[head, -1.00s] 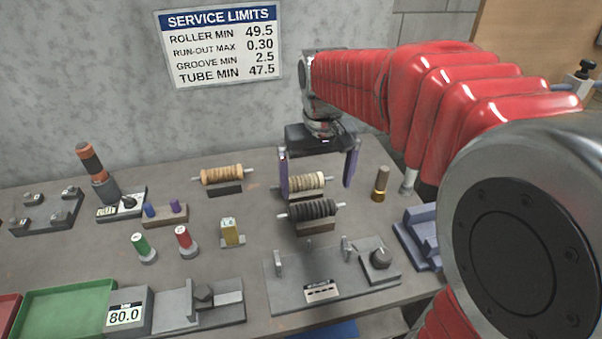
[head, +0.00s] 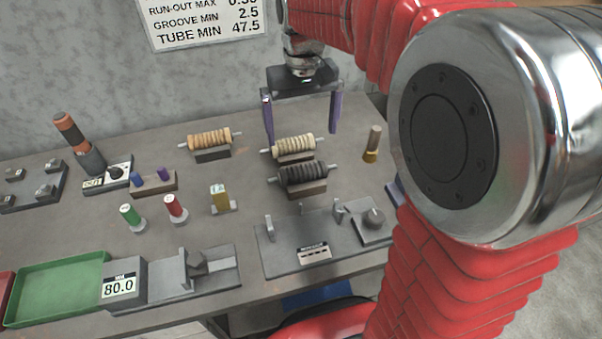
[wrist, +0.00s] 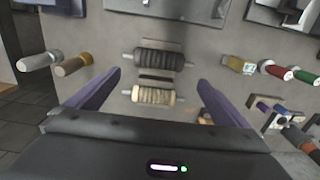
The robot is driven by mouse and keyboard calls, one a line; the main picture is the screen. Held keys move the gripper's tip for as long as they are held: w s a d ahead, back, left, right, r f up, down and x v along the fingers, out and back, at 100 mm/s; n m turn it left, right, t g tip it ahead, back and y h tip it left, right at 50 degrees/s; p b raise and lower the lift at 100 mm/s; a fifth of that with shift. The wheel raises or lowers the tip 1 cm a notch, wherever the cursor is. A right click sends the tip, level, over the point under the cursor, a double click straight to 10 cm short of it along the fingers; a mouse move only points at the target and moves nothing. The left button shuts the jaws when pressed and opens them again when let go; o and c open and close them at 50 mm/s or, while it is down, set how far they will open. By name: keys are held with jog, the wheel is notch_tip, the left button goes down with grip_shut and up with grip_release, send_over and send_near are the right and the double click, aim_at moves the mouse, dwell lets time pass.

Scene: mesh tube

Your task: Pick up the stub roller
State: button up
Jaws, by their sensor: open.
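Three grooved rollers lie on small stands; none is visibly labelled, so I cannot tell by name which is the stub roller. The cream roller (head: 294,146) lies behind the dark roller (head: 303,176), and a tan roller (head: 209,138) lies to their left. My gripper (head: 301,137) is open and empty, its purple fingers pointing down above the cream roller. In the wrist view the cream roller (wrist: 153,96) shows between the fingers of my gripper (wrist: 158,77), with the dark roller (wrist: 160,58) beyond it. The right finger partly hides the tan roller (wrist: 205,114).
A brass-based cylinder (head: 372,145) stands right of the rollers. A measuring fixture (head: 280,255) lies in front. Green, red and yellow plugs (head: 176,209), a gauge reading 80.0 (head: 120,285) and a green tray (head: 50,290) are to the left. The wall is close behind.

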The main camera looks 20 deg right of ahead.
send_over(303, 167)
notch_tip(303, 167, down, 6)
jog(key=shift+a+f, duration=0.1)
jog(key=shift+f, duration=0.15)
jog(key=shift+f, duration=2.6)
jog(key=shift+c, duration=0.3)
jog(key=c, duration=0.9)
